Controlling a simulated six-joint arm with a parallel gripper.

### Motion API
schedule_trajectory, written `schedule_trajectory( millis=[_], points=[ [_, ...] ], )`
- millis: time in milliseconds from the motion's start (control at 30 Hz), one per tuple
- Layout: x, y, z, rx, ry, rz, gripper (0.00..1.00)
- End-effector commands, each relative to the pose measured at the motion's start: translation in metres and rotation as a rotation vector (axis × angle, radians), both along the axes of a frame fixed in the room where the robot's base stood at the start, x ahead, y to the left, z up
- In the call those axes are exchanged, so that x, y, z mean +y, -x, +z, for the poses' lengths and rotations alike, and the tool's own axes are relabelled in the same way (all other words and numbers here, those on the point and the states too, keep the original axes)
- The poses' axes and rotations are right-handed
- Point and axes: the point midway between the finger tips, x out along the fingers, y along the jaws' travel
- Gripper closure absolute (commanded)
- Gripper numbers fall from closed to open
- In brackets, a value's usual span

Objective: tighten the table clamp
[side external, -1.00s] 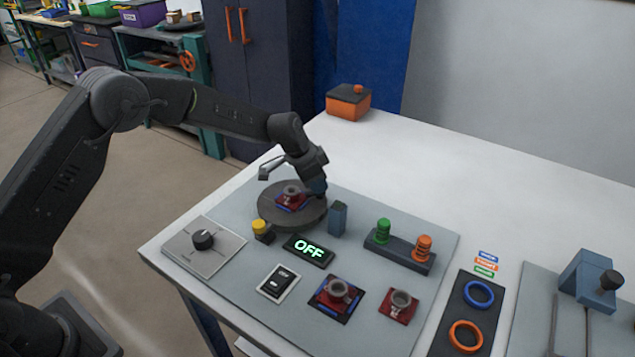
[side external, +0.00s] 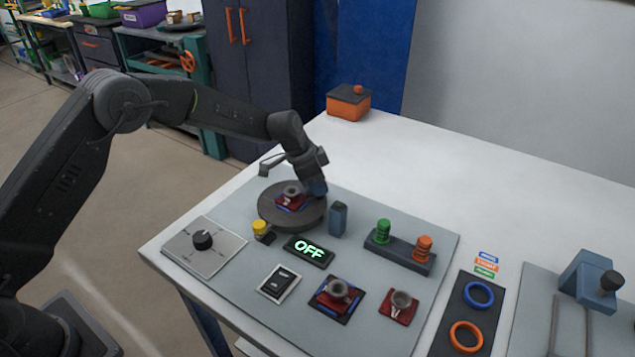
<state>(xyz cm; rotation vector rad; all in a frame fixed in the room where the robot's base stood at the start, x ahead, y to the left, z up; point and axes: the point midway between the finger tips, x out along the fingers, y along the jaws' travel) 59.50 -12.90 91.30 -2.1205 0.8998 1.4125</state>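A round dark turntable (side external: 268,214) stands on the grey board, with a red and blue fixture (side external: 290,203) holding a grey metal part on top. My gripper (side external: 316,184) is at the turntable's back right edge, pointing down. A small blue piece shows at its tip; I cannot tell whether this is a clamp or part of the gripper. The fingers are too small and hidden to tell open from shut. A blue block with a black knob (side external: 611,280) stands at the far right; I cannot tell which item is the table clamp.
A blue post (side external: 338,219) and a yellow button (side external: 260,228) stand close to the turntable. The display (side external: 308,250) reads OFF. Green (side external: 383,230) and orange (side external: 423,247) pieces stand on a bar to the right. The table's back is mostly clear.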

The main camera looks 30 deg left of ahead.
Motion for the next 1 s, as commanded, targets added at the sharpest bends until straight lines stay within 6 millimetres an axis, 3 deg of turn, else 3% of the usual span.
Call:
schedule_trajectory(
  millis=[300, 467, 1000],
  points=[
    [0.000, 0.001, 0.000, 0.002, 0.001, 0.000, 0.62],
    [0.004, 0.003, 0.012, 0.000, 0.000, 0.001, 0.62],
    [0.033, 0.032, 0.112, -0.001, 0.000, 0.001, 0.62]
  ],
)
